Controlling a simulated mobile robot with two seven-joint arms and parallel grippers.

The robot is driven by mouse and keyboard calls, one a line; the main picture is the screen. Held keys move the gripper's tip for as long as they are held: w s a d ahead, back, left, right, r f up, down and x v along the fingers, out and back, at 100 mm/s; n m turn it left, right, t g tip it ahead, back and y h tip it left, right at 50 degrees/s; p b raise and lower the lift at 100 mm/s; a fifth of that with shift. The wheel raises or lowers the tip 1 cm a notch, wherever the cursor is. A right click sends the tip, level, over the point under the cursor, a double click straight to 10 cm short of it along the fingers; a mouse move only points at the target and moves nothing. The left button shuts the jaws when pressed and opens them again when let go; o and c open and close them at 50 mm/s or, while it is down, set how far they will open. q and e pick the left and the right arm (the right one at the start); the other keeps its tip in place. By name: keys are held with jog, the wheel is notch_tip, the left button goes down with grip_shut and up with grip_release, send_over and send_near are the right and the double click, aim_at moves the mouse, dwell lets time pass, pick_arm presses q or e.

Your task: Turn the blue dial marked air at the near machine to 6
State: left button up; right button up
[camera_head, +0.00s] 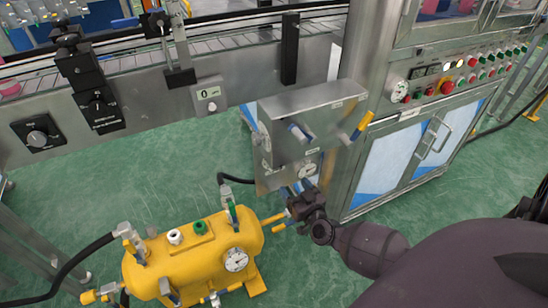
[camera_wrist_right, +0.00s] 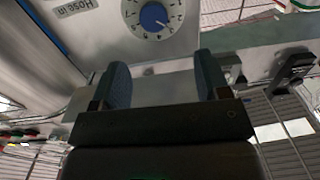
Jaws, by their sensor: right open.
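The blue dial (camera_wrist_right: 153,17) shows at the top of the right wrist view, on a light panel with a ring of small marks around it. In the head view my right gripper (camera_head: 293,192) is at the lower front of the grey machine box (camera_head: 312,108); I cannot pick out the dial there. My left gripper is not in view.
A yellow tank (camera_head: 195,255) with a gauge and valves stands left of my right gripper. The box carries a blue-handled lever (camera_head: 298,132) and a yellow-handled one (camera_head: 361,124). A steel cabinet (camera_head: 400,150) stands at right.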

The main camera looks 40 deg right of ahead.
pick_arm(q)
jog(key=b, duration=0.1)
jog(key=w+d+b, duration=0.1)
jog(key=b, duration=0.1)
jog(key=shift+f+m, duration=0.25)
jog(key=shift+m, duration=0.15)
pick_arm(e)
jog(key=x, duration=1.1)
jog(key=shift+w+d, duration=0.2)
jog(key=shift+d, duration=0.3)
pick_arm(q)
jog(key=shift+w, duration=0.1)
pick_arm(e)
jog(key=shift+h, duration=0.3)
jog(key=shift+c, duration=0.3)
jog(key=c, duration=0.8)
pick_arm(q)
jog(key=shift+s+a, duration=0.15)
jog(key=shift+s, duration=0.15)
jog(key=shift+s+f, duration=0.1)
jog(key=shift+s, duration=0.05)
pick_arm(e)
jog(key=shift+m, duration=0.3)
